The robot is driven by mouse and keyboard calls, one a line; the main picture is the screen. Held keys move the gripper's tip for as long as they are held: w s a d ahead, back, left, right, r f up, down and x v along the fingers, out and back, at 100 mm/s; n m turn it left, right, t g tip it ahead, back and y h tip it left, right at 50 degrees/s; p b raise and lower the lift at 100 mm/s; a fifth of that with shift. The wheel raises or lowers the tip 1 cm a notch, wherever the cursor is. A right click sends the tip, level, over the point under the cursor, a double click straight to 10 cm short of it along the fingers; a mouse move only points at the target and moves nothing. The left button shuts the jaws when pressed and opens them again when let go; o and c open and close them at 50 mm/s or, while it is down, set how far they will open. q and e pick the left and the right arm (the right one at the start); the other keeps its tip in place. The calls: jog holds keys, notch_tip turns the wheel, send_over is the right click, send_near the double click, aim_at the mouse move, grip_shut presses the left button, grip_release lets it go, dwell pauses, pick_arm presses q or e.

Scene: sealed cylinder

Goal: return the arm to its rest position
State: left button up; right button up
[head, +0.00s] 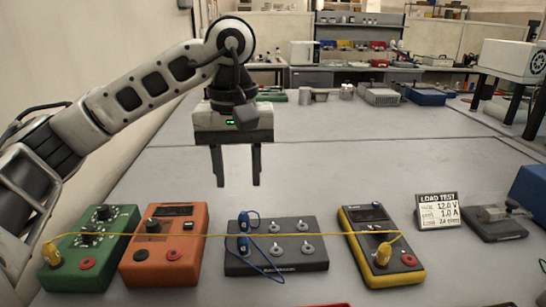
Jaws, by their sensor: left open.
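My left arm comes in from the left and bends down at its wrist. My left gripper (237,180) hangs with its fingers pointing down, open and empty. It is above the bench, behind the row of devices, and touches nothing that I can see. My right gripper is not in view.
On the bench (345,170) stand a green box (112,232), an orange box (188,227), a dark terminal block (315,260) and a yellow meter (400,277). A yellow lead crosses from green box to meter. A LOAD TEST card (438,211) stands at the right. The middle is clear.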

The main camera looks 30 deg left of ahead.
aim_at(242, 236)
pick_arm(q)
notch_tip(242, 236, down, 12)
jog(key=shift+r+b, duration=0.1)
jog(key=shift+b, duration=0.55)
jog(key=shift+f+b, duration=0.6)
jog(key=shift+f, duration=0.15)
jog(key=shift+f+b, duration=0.25)
jog(key=shift+b, duration=0.05)
jog(key=shift+r+p, duration=0.7)
jog(key=shift+p, duration=0.05)
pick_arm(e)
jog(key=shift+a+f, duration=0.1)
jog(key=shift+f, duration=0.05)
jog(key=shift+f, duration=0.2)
